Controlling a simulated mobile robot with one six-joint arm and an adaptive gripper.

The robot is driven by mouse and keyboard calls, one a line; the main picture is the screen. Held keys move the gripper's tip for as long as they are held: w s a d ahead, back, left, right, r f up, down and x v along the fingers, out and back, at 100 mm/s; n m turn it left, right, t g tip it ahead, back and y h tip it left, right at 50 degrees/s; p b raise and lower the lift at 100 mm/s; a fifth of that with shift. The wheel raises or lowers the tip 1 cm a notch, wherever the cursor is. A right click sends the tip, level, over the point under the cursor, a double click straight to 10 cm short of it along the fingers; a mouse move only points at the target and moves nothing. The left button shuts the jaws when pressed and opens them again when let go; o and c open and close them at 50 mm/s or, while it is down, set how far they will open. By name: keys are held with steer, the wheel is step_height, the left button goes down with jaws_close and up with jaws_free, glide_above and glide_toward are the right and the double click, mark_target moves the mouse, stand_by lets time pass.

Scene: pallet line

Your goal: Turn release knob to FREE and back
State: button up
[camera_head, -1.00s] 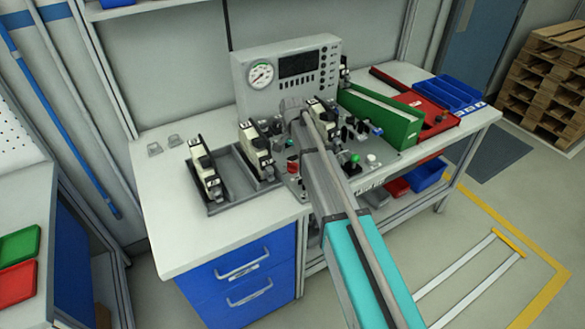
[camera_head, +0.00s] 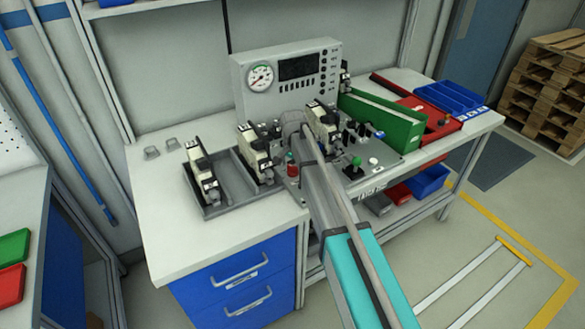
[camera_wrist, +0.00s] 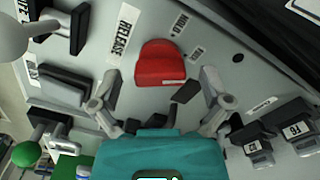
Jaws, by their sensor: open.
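The red release knob (camera_wrist: 160,62) sits on a grey panel (camera_wrist: 225,72) in the wrist view, beside a "RELEASE" label (camera_wrist: 123,34). Two smaller labels stand to the knob's right; the upper seems to read HOLD, the other is too small to read surely. My gripper (camera_wrist: 160,88) is open, one finger to the lower left of the knob and one to its lower right. I see no contact with the knob. In the head view my arm covers the panel there, and I cannot make out the knob.
A gauge box (camera_head: 285,72) stands behind the panel. Dark trays with cream-and-black units (camera_head: 203,172) lie to the left. A green lever ball (camera_head: 357,160), a green bin (camera_head: 385,118) and a red case (camera_head: 430,122) are to the right. Dark clamps (camera_wrist: 62,85) flank the knob.

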steer(key=c, duration=1.2)
steer(key=shift+o, duration=0.2)
steer(key=shift+n, duration=0.4)
steer(key=n, duration=1.1)
steer(key=shift+s, duration=0.1)
